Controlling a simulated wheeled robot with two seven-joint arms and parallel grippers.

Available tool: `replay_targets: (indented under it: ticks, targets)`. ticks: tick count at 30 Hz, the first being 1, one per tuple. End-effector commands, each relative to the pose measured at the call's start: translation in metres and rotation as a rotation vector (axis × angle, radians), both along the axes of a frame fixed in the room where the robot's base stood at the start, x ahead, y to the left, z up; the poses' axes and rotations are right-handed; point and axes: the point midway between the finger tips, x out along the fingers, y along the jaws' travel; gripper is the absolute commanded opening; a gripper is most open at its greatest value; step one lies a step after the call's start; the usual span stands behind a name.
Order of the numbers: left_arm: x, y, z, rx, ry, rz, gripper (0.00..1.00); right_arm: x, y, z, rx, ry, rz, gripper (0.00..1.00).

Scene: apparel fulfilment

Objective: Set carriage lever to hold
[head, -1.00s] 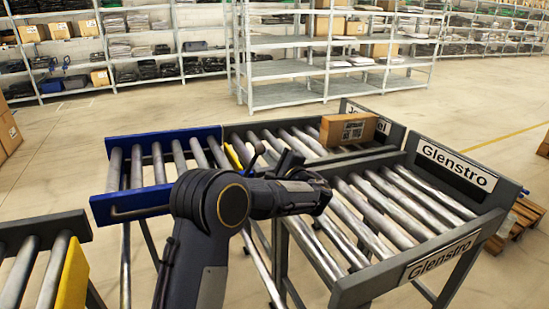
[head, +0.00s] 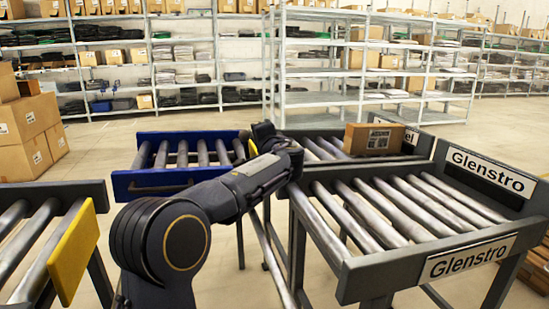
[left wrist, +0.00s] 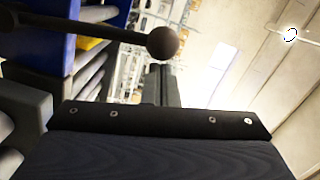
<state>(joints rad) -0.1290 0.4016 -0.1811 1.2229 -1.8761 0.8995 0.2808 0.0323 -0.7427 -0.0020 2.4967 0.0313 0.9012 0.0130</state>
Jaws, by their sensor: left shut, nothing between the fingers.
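The lever shows in the left wrist view as a dark rod ending in a round brown knob (left wrist: 163,43). It comes in from the left, beside the blue frame of the carriage (left wrist: 62,40). My left gripper (left wrist: 161,88) is shut and empty, just below the knob in that view; I cannot tell if they touch. In the head view the blue roller carriage (head: 160,186) stands left of centre. My left arm reaches across to its right end, where my wrist hides most of the gripper and the lever. My right gripper is not in view.
A roller conveyor with Glenstro signs (head: 468,258) stands at right. Behind it, a cardboard box (head: 374,139) sits on another roller lane. A roller section with a yellow end plate (head: 73,253) is at left. Shelving (head: 345,60) and stacked cartons (head: 25,130) stand behind.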

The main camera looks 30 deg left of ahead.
Motion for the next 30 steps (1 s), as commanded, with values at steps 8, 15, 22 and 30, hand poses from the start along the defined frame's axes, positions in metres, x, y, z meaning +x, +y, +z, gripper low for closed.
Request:
replay_targets:
  ticks: [8, 15, 22, 30]
  targets:
    - [-0.026, 0.023, -0.005, -0.136, -0.154, 0.001, 0.00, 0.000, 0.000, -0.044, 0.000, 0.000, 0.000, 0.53]
    - [-0.038, 0.034, -0.006, -0.151, -0.169, 0.001, 0.00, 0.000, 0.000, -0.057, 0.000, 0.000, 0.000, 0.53]
    - [-0.043, 0.039, -0.005, -0.149, -0.167, 0.002, 0.00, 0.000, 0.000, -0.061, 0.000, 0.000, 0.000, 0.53]
    - [-0.045, 0.041, -0.005, -0.148, -0.165, 0.008, 0.00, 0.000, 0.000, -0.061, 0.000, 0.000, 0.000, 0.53]
